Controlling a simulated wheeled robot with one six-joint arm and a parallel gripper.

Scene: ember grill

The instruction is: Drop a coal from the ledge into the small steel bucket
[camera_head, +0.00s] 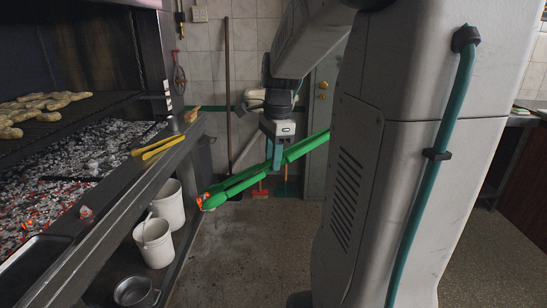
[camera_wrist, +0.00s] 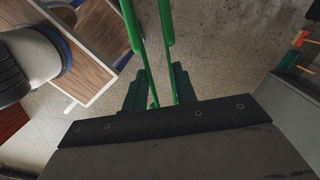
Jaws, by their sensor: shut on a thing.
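My gripper (camera_head: 274,158) is shut on a pair of long green tongs (camera_head: 240,183), held in the air over the floor right of the grill. The tongs slant down to the left. At their lower left end an orange-red glowing coal (camera_head: 202,202) appears between the tips. In the wrist view the green tong arms (camera_wrist: 151,75) run between my gripper's dark fingers (camera_wrist: 159,85); the tips are out of that view. Another coal (camera_head: 86,213) lies on the grill's front ledge (camera_head: 118,190). The small steel bucket (camera_head: 133,291) stands on the low shelf, lower left, apart from the tongs.
Two white buckets (camera_head: 156,245) (camera_head: 168,205) stand on the low shelf behind the steel bucket. Yellow tongs (camera_head: 158,147) lie on the ledge. The ember bed (camera_head: 60,180) is at left, with food on the grate (camera_head: 40,103). The floor (camera_head: 250,250) below the tongs is clear.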

